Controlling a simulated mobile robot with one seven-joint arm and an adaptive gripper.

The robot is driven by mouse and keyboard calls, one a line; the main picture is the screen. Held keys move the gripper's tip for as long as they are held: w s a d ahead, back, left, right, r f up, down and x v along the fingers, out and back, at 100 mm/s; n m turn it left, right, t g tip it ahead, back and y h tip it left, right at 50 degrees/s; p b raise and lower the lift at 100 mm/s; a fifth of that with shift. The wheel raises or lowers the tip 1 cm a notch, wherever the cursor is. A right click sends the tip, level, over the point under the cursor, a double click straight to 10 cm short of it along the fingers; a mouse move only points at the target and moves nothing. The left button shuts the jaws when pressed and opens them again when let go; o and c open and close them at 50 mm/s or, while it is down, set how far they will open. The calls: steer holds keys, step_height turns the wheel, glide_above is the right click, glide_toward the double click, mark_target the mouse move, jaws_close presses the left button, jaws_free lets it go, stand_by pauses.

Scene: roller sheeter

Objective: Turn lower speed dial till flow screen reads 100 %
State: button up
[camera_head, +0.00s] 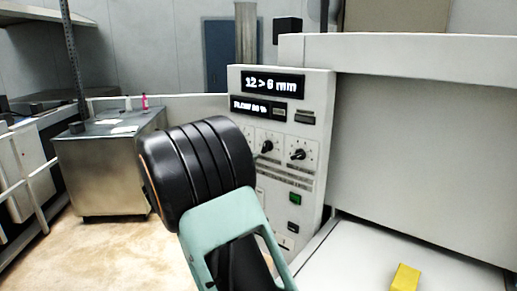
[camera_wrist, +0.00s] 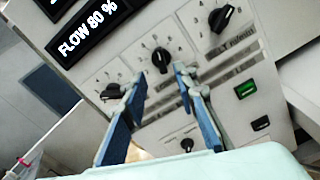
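The flow screen (camera_wrist: 88,33) on the machine's panel reads "FLOW 80 %" in the wrist view; it is small in the head view (camera_head: 262,108). A row of three black dials crosses the panel: a left dial (camera_wrist: 112,91), a middle dial (camera_wrist: 160,58) and a right dial (camera_wrist: 222,18). A smaller black knob (camera_wrist: 187,145) sits lower on the panel. I cannot read which is the lower speed dial. My gripper (camera_wrist: 160,74) is open, its blue fingertips apart just below the middle dial, with nothing visibly held. In the head view my arm hides the gripper.
Above the flow screen, another display (camera_head: 272,84) reads "12 > 6 mm". A green switch (camera_wrist: 245,89) and a black switch (camera_wrist: 261,123) sit at the panel's right. A yellow block (camera_head: 405,278) lies on the white surface at right. A metal cabinet (camera_head: 105,175) stands at left.

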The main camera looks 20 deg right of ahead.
mark_target(264, 146)
steer(key=p+x, duration=0.1)
steer(key=x, duration=0.7)
steer(key=shift+d, duration=0.1)
jaws_close()
